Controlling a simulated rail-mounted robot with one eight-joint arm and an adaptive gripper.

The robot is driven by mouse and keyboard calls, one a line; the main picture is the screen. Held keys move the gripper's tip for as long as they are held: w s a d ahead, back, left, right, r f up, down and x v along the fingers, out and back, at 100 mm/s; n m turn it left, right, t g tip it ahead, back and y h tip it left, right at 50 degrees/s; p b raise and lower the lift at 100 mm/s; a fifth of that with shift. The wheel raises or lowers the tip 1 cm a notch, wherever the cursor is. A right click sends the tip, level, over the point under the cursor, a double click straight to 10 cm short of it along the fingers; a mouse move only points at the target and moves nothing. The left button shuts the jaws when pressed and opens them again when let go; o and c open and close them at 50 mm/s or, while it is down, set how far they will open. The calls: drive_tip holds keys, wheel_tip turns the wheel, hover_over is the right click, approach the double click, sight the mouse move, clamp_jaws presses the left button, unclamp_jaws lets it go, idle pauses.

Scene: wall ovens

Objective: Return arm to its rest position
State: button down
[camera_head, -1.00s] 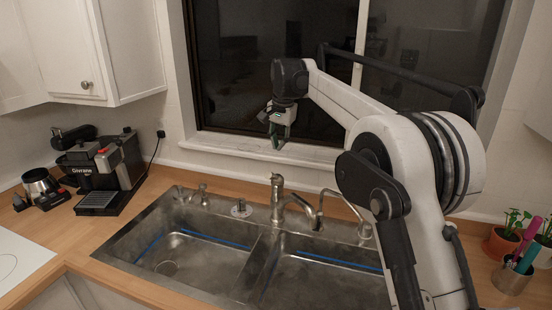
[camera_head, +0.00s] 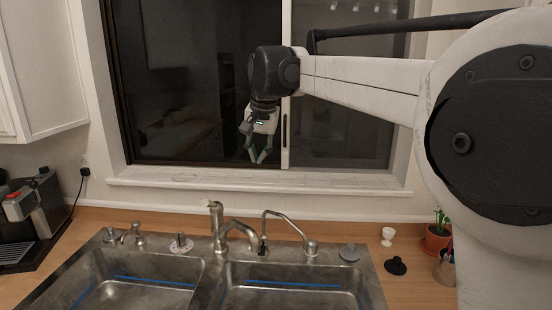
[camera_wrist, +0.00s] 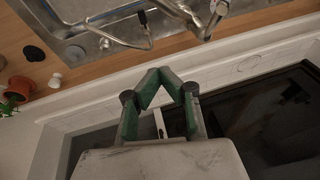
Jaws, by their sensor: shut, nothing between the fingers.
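My gripper (camera_head: 259,157) hangs pointing down in front of the dark window, above the sill, in the head view. Its fingers are shut with nothing between them. In the wrist view the green-lined fingers (camera_wrist: 160,72) meet at their tips. My arm reaches in from the right of the head view, with its forearm about level.
A double steel sink (camera_head: 212,268) with faucets (camera_head: 217,226) lies below my gripper. The window sill (camera_head: 250,179) is close beneath it. A coffee machine (camera_head: 32,215) stands at left. A potted plant (camera_head: 437,237), a white egg-cup shape (camera_head: 388,235) and a black stopper (camera_head: 396,265) are at right.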

drive_tip(key=s+d+f+t+b, duration=0.15)
drive_tip(key=s+d+f, duration=0.25)
drive_tip(key=s+d, duration=0.55)
drive_tip(key=s+d+f+t+b, duration=0.1)
drive_tip(key=s+d+f+b, duration=0.2)
drive_tip(key=s+d, duration=0.6)
drive_tip(key=s+d+f+n+b, duration=0.1)
drive_tip(key=s+d+f, duration=0.2)
drive_tip(key=s+f, duration=0.6)
drive_tip(key=s+d+f+t+h+b, duration=0.1)
drive_tip(key=s+d+f, duration=0.3)
drive_tip(key=s+f, duration=0.4)
drive_tip(key=shift+s+f+n+h+b, duration=0.35)
drive_tip(key=shift+s+b, duration=0.25)
drive_tip(key=shift+s, duration=0.4)
drive_tip(key=shift+t, duration=0.25)
